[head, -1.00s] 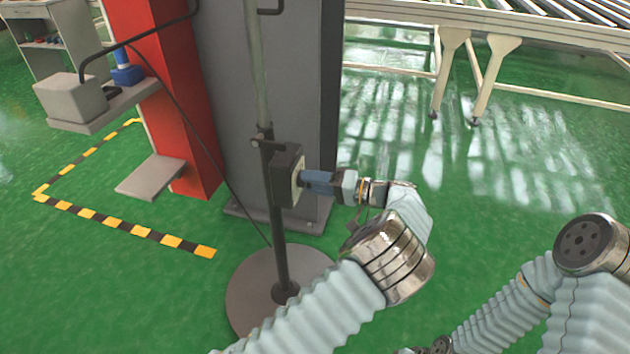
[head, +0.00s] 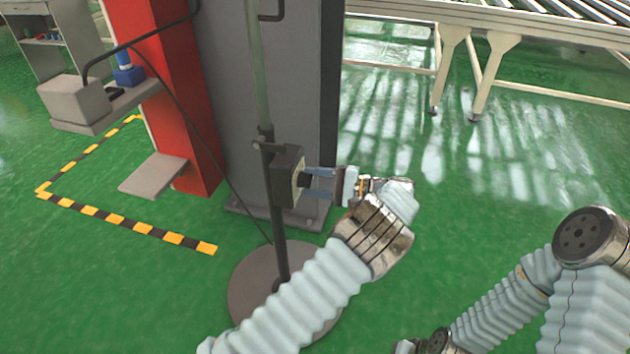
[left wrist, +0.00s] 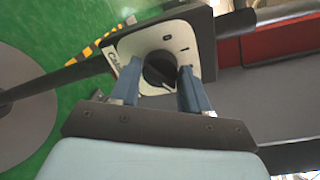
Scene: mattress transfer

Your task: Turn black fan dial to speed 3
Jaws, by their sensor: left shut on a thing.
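The black fan dial (left wrist: 159,70) sits on a pale plate (left wrist: 205,40) marked 0 and 1, on the dark control box (head: 287,176) of the fan's pole (head: 278,225). My left gripper (head: 309,184) reaches the box from the right in the head view. Its two blue fingers (left wrist: 160,82) stand on either side of the dial in the left wrist view and are shut on it. The dial's exact pointing direction is hard to read. My right arm shows at the lower right of the head view; its gripper is out of frame.
The pole stands on a round base (head: 250,290) on the green floor. A grey column (head: 225,90) and a red post (head: 165,80) are close behind. A roller conveyor (head: 520,25) stands at the back right. Open floor lies to the right.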

